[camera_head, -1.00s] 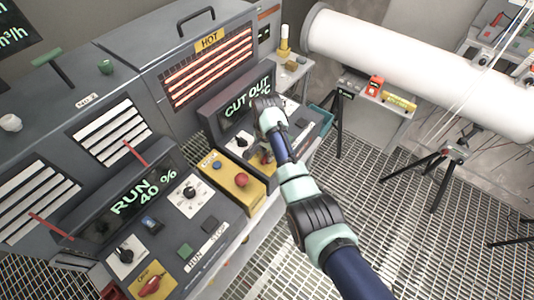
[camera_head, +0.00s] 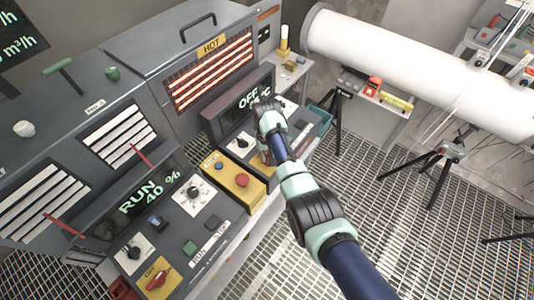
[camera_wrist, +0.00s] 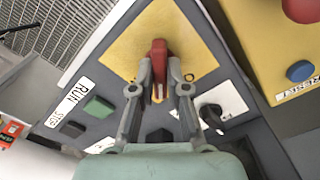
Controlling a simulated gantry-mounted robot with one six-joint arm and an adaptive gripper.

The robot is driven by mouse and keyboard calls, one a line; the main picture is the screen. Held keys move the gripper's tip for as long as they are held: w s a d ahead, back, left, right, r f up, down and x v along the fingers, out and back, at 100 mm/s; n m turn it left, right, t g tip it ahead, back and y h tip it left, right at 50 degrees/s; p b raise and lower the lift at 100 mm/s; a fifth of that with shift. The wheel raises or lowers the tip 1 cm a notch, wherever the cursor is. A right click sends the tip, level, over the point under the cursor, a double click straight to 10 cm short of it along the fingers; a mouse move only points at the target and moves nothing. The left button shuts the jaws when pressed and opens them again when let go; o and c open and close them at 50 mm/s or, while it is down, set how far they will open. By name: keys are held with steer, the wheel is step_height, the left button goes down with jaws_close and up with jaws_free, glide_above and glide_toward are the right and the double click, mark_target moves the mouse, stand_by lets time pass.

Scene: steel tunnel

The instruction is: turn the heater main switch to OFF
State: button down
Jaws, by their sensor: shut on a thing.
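The heater main switch is a red handle (camera_wrist: 159,50) on a yellow plate (camera_wrist: 122,52) in the wrist view. My gripper (camera_wrist: 160,76) is shut on the red handle, one finger on each side. The handle lies in line with the fingers, running up and down in the wrist picture. Any position marks on the plate are not readable. In the head view my arm mostly hides the switch. The display (camera_head: 248,98) above that panel reads OFF in green, with its other text partly hidden by the arm.
Beside the switch in the wrist view are a green button (camera_wrist: 98,107), a black knob (camera_wrist: 212,113) and a blue reset button (camera_wrist: 299,71). In the head view, a left panel display (camera_head: 148,195) reads RUN 40 %. A yellow box with a red button (camera_head: 242,180) stands between the panels.

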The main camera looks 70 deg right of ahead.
mark_target(267, 156)
steer(key=n, duration=0.3)
steer(key=shift+r+n+p, duration=0.1)
steer(key=shift+n+p, duration=0.2)
steer(key=shift+n, duration=2.1)
steer(key=c, duration=1.2)
jaws_free()
steer(key=shift+o, duration=0.2)
step_height(267, 156, up, 12)
